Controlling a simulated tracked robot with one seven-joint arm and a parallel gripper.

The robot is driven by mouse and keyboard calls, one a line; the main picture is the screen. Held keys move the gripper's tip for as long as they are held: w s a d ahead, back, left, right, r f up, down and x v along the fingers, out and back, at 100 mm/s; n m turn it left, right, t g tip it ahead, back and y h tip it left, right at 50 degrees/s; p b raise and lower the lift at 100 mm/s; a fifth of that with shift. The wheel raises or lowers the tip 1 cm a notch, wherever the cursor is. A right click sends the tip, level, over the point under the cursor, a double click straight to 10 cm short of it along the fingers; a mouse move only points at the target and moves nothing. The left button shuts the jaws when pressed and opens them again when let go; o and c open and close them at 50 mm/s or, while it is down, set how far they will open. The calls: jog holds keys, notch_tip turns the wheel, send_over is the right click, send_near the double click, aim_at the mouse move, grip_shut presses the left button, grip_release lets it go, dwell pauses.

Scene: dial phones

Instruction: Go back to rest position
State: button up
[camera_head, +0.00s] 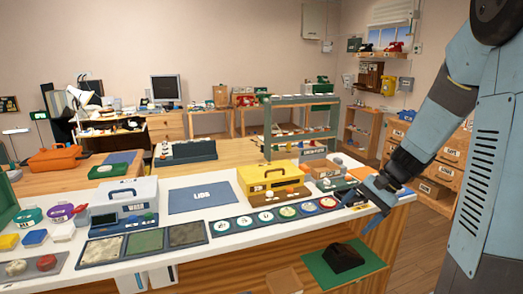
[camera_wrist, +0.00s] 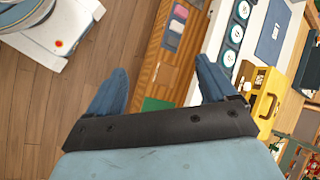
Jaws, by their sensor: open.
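My gripper (camera_head: 364,210) hangs at the right end of the white counter (camera_head: 200,193), at the end of my blue-grey arm. It looks to be over or just in front of the counter's right edge; I cannot tell its exact height. In the wrist view my gripper (camera_wrist: 160,68) has its two blue fingers wide apart. Nothing is held between them. Wood floor and the counter's wooden side show past the fingers.
The counter holds a blue LIDS mat (camera_head: 201,196), a yellow box (camera_head: 270,176), a row of round dials (camera_head: 287,212) and a blue-and-white case (camera_head: 124,200). Below its front, a black object (camera_head: 343,257) sits on a green mat (camera_head: 318,268). Drawers (camera_head: 440,174) stand behind my arm.

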jog(key=s+a+r+n+t+h, duration=0.2)
jog(key=s+r+n+t+h, duration=0.3)
jog(key=s+r, duration=0.9)
jog(key=shift+s+a+r+n+h, duration=0.15)
jog(key=shift+s+r+n+h, duration=0.25)
jog(key=shift+s+n+h, duration=0.85)
jog(key=shift+s+m+y, duration=0.25)
jog(key=shift+m, duration=0.1)
